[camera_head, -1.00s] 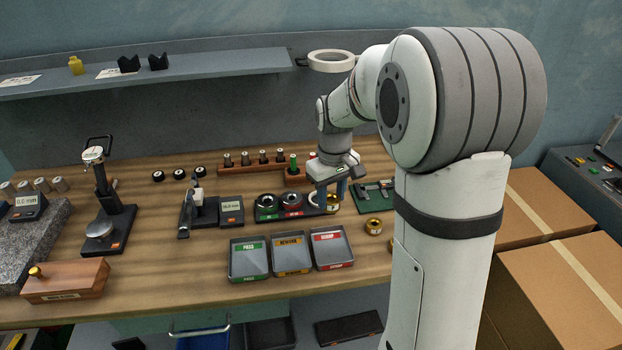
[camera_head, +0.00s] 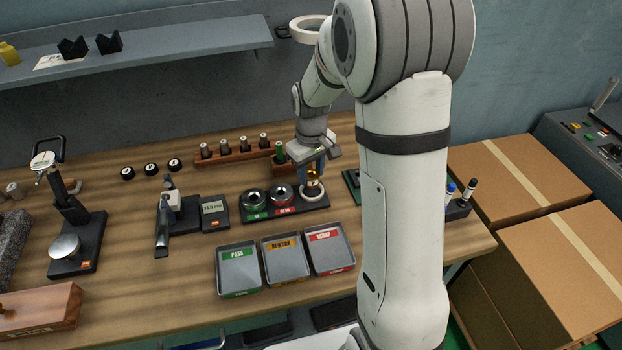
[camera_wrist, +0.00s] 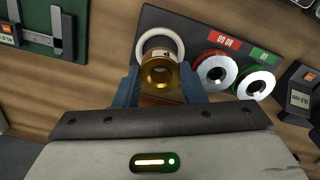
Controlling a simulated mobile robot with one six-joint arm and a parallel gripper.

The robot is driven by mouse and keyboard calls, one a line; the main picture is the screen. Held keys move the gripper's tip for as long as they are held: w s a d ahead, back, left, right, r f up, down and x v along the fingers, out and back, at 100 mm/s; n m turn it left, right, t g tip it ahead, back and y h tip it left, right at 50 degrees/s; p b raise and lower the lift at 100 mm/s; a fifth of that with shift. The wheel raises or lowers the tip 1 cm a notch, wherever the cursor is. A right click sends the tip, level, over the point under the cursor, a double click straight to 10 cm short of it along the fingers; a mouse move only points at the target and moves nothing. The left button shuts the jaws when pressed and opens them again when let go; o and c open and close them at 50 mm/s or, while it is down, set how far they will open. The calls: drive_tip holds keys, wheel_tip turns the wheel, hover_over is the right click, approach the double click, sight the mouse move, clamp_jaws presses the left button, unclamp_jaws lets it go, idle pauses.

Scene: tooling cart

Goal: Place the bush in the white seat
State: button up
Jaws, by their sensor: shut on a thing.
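The bush (camera_wrist: 147,82) is a brass-gold ring with a flange, seen in the wrist view between two blue fingers. My gripper (camera_wrist: 160,88) is shut on it. In the head view the bush (camera_head: 313,181) shows small under my gripper (camera_head: 312,173). The white seat (camera_wrist: 178,43) is a white ring on a dark plate, just beyond the bush in the wrist view and partly covered by it. In the head view the white seat (camera_head: 313,198) lies directly below the bush. I cannot tell whether they touch.
Green (camera_head: 254,198) and red (camera_head: 281,194) ring seats share the dark plate. Pass (camera_head: 238,286), rework (camera_head: 285,282) and scrap (camera_head: 331,270) trays stand in front. A wooden rack (camera_head: 235,158) with several plugs is behind. A green case (camera_wrist: 40,45) lies beside the plate.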

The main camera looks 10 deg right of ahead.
drive_tip(key=shift+s+f, duration=0.1)
drive_tip(key=shift+f, duration=1.6)
drive_tip(key=shift+f, duration=0.1)
drive_tip(key=o, duration=1.2)
